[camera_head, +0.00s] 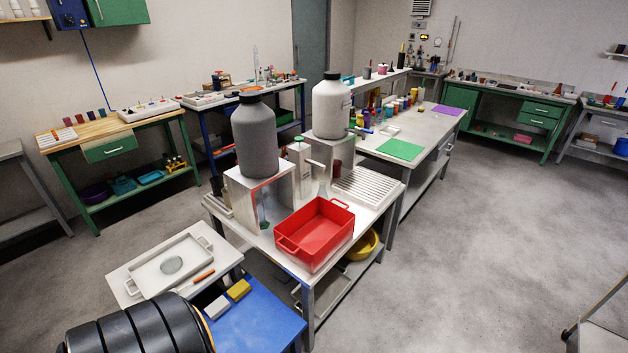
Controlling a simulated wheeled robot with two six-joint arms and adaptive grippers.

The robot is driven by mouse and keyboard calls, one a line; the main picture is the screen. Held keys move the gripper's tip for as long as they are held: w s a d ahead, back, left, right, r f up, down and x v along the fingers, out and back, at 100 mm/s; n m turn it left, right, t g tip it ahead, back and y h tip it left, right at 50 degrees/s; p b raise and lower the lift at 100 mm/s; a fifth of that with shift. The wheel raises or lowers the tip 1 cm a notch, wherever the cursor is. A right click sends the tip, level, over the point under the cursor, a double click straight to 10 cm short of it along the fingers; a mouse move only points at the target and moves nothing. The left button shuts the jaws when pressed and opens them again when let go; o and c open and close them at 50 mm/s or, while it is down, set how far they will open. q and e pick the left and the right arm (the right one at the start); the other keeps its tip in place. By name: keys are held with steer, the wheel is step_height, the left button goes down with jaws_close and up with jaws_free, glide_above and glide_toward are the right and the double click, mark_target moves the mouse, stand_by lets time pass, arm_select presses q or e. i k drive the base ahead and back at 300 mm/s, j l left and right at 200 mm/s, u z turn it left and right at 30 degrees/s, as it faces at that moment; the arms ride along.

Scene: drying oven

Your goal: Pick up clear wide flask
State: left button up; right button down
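A small, pale, see-through vessel (322,188) stands on the near white table, between the white box stands and left of the ribbed white rack; it looks like a clear flask, but it is too small to be sure. A round, clear glass-like piece (172,264) lies in the white tray (143,282) at the lower left; I cannot tell whether it is a flask or a dish. Neither of my grippers shows in the head view.
A red bin (316,228) sits at the table's front. A large grey bottle (254,135) and a white bottle (330,108) stand on box stands behind it. Yellow and white blocks lie on a blue surface (258,318).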

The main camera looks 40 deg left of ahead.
mark_target(322, 192)
steer(key=i+u, duration=0.25)
steer(key=i, duration=0.25)
steer(key=i+l+u, duration=0.25)
steer(key=i, duration=0.25)
steer(key=i+l+u, duration=0.1)
steer(key=i+u, duration=0.15)
steer(key=i, duration=0.25)
steer(key=i+l+u, duration=0.25)
steer(key=i, duration=0.2)
steer(key=i+l+u, duration=0.5)
steer(key=l, duration=0.2)
steer(key=i+l+u, duration=0.25)
steer(key=l, duration=0.15)
steer(key=l+u, duration=0.25)
steer(key=l, duration=0.15)
steer(key=i+l+u, duration=0.25)
steer(key=l, duration=0.25)
steer(key=l+u, duration=0.25)
steer(key=l, duration=0.2)
steer(key=l+u, duration=0.3)
steer(key=l, duration=0.2)
